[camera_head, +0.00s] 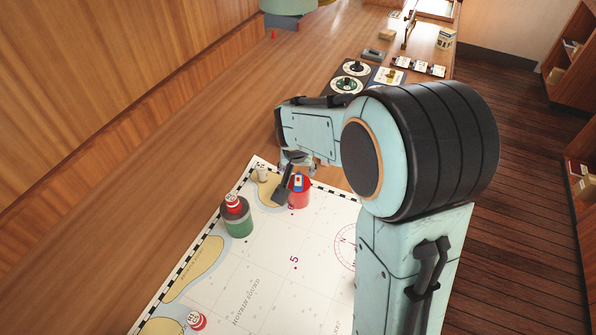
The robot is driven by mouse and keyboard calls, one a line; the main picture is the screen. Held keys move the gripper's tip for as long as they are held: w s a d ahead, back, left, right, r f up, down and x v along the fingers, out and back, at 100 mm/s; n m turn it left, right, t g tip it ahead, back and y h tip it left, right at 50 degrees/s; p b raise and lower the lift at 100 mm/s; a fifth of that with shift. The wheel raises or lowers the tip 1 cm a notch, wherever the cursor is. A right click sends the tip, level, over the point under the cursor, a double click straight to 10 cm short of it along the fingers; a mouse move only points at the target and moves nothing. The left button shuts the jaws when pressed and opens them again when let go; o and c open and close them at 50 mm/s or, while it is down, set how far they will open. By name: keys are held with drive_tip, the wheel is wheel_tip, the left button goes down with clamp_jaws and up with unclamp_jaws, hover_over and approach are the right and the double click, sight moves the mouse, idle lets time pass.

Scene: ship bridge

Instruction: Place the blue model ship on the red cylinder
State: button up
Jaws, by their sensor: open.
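The blue model ship (298,183) is small in view and shows against the top of the red cylinder (300,197), apparently resting on it. The red cylinder stands upright near the far edge of the chart (265,262). My gripper (291,180) is open, close above and around the left side of the ship. One dark finger reaches down at the cylinder's left side. The other finger is partly hidden, and I cannot tell whether either finger touches the ship.
A pale piece (263,172) stands at the chart's far corner. Another red and white piece (195,321) is at the near left. Dials (351,76) lie behind my arm.

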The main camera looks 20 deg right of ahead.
drive_tip(key=s+a+r+n+g+y, duration=0.1)
drive_tip(key=s+a+r+n, duration=0.1)
drive_tip(key=s, duration=0.7)
drive_tip(key=s+a+r+n+g, duration=0.1)
drive_tip(key=s+a+r, duration=0.1)
drive_tip(key=s, duration=0.7)
drive_tip(key=s+a+r+n+g+y, duration=0.1)
drive_tip(key=s+a+r+n+g, duration=0.1)
drive_tip(key=s, duration=0.7)
drive_tip(key=shift+a+n+y, duration=0.3)
drive_tip(key=shift+a, duration=0.55)
